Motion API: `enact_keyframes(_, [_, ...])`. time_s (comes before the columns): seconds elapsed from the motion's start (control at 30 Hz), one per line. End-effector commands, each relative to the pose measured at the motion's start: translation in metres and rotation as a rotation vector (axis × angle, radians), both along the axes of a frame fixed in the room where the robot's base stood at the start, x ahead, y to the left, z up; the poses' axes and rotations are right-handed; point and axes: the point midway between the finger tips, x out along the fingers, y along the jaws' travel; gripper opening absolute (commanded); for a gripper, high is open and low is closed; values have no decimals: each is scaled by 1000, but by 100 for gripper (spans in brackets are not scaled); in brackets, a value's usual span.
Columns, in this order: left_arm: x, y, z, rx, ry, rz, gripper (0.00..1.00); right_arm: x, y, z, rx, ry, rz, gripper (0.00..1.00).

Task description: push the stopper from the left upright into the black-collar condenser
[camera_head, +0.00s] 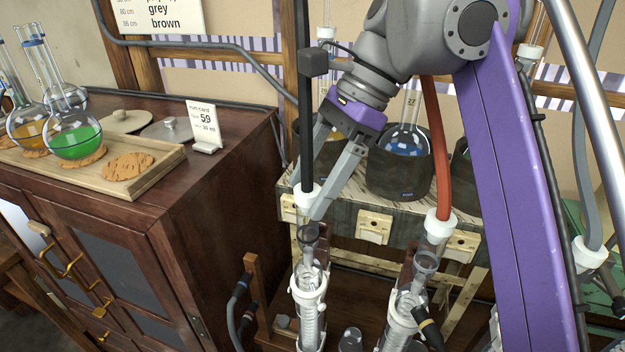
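My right gripper (308,200) comes down from the top right. Its two grey fingers are apart at the white collar (306,193) at the foot of the black upright tube (305,120). I cannot tell whether they grip it. Just below the fingertips is a dark grey, stopper-like piece (309,236) at the mouth of the left glass condenser (309,305); whether it is seated is unclear. A second condenser (401,312) stands to the right, with a grey-rimmed mouth (426,262) below a red tube (437,150). Which condenser has the black collar is unclear. My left gripper is not in view.
A dark wooden cabinet (215,205) on the left bears a tray (165,170) with flasks, including a green one (76,137), and a card reading 59 (204,125). Behind the condensers are black flask holders (400,175). Hoses and wooden posts crowd the rig.

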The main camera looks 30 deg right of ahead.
Motion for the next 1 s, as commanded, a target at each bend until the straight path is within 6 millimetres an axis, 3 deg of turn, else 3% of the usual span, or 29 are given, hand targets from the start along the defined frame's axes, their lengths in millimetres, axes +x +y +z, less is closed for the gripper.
enact_keyframes(0.33, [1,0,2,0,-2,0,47,0,-2,4,0,-1,0,77])
enact_keyframes(0.7, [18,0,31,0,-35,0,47,-3,-30,57,0,-5,-3,77])
enact_keyframes(1.0, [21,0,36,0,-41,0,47,-5,-37,66,0,0,0,77])
